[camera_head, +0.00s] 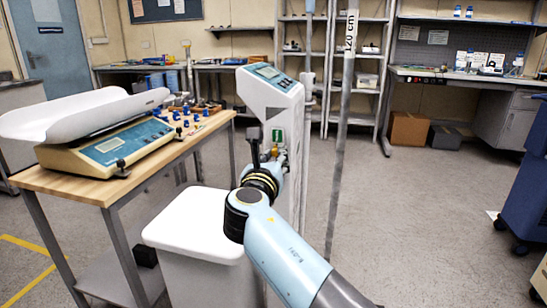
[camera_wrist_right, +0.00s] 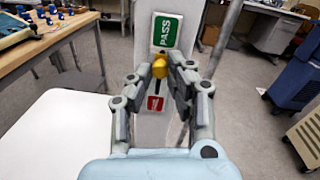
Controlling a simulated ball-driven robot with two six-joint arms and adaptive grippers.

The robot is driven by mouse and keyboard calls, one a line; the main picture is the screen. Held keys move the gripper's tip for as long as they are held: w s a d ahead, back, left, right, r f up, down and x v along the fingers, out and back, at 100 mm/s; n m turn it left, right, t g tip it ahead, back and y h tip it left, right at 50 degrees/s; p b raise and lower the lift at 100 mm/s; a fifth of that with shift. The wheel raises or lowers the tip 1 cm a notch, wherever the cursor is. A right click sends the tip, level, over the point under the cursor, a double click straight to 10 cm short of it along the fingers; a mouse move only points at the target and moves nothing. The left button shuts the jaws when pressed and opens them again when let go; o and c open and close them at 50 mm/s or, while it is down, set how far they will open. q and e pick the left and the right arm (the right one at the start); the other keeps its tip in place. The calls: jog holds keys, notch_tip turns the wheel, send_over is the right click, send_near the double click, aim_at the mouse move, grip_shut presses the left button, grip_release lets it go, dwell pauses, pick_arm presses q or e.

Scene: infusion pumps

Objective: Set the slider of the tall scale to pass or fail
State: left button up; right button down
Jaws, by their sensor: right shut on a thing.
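The tall scale (camera_head: 270,100) is a white column with a tilted display on top. In the right wrist view its front (camera_wrist_right: 147,20) carries a green PASS label (camera_wrist_right: 166,30) above a red label (camera_wrist_right: 155,103), with a dark slot between them. The yellow slider knob (camera_wrist_right: 160,66) is at the upper part of the slot, just below the green label. My right gripper (camera_wrist_right: 160,72) is shut on this knob, with a finger on each side. It also shows in the head view (camera_head: 272,157), partly hidden by my wrist. My left gripper is not in view.
A wooden table (camera_head: 95,190) on the left holds a baby scale (camera_head: 107,146) and several small blue parts. A white platform (camera_head: 190,222) is in front of the column. A grey height pole (camera_head: 340,150) stands on its right. A blue cabinet (camera_head: 525,180) is at far right; the floor between is clear.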

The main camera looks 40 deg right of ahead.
notch_tip(320, 180, up, 2)
jog(key=shift+r+p, duration=0.1)
jog(key=shift+p, duration=0.55)
jog(key=c, duration=1.2)
grip_release()
notch_tip(320, 180, up, 10)
jog(key=shift+f, duration=0.15)
